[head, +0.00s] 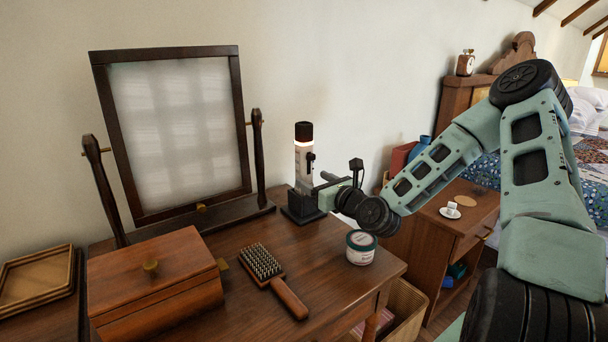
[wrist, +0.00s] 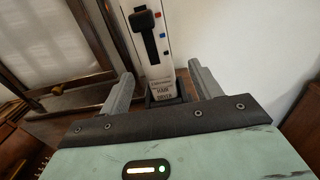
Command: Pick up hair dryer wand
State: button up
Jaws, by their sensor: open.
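The hair dryer wand (head: 303,165) is a white upright cylinder with a black top and a glowing ring below it. It stands in a dark square base (head: 301,208) on the wooden dresser, right of the mirror. My gripper (wrist: 160,82) is open, with one finger on each side of the wand's lower part. In the head view, my gripper (head: 326,184) is at the wand's right side. Contact cannot be told.
A framed mirror (head: 180,120) stands left of the wand. A wooden box (head: 155,285), a hairbrush (head: 274,278) and a lidded jar (head: 361,248) are on the dresser (head: 335,285). A nightstand (head: 455,222) with a small cup (head: 451,208) is to the right. The wall is close behind.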

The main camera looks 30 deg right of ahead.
aim_at(308, 176)
jog(key=w, duration=0.5)
jog(key=shift+w+a+r, duration=0.2)
jog(key=shift+w+a, duration=0.1)
jog(key=shift+w, duration=0.65)
jog(key=shift+r, duration=0.1)
jog(key=c, duration=1.4)
